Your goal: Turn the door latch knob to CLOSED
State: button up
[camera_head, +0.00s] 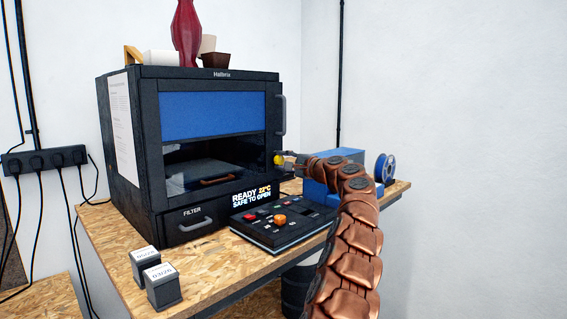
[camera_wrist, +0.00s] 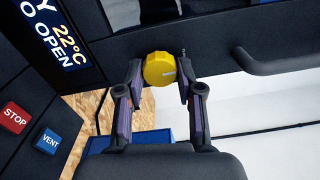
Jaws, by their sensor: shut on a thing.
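The yellow door latch knob (camera_head: 279,160) is on the right front edge of the black printer (camera_head: 150,190), below the door's grey handle. In the wrist view the knob (camera_wrist: 159,69) is round, with a small pale mark near its right side. My gripper (camera_wrist: 160,84) has one finger on each side of the knob and is shut on it. In the head view my gripper (camera_head: 284,158) reaches the knob from the right. The door with its blue panel (camera_head: 213,116) looks shut. No CLOSED label is readable in either view.
A control box (camera_head: 282,222) with several buttons stands in front of the printer. Its display reads READY 22°C SAFE TO OPEN (camera_head: 252,195). A blue box (camera_head: 318,178) and a blue spool (camera_head: 385,168) are at the right. Two small labelled blocks (camera_head: 163,287) stand at the front left.

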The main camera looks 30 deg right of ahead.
jog(key=o, duration=1.2)
jog(key=shift+c, duration=0.2)
jog(key=shift+v, duration=0.75)
jog(key=v, duration=1)
jog(key=shift+s, duration=0.2)
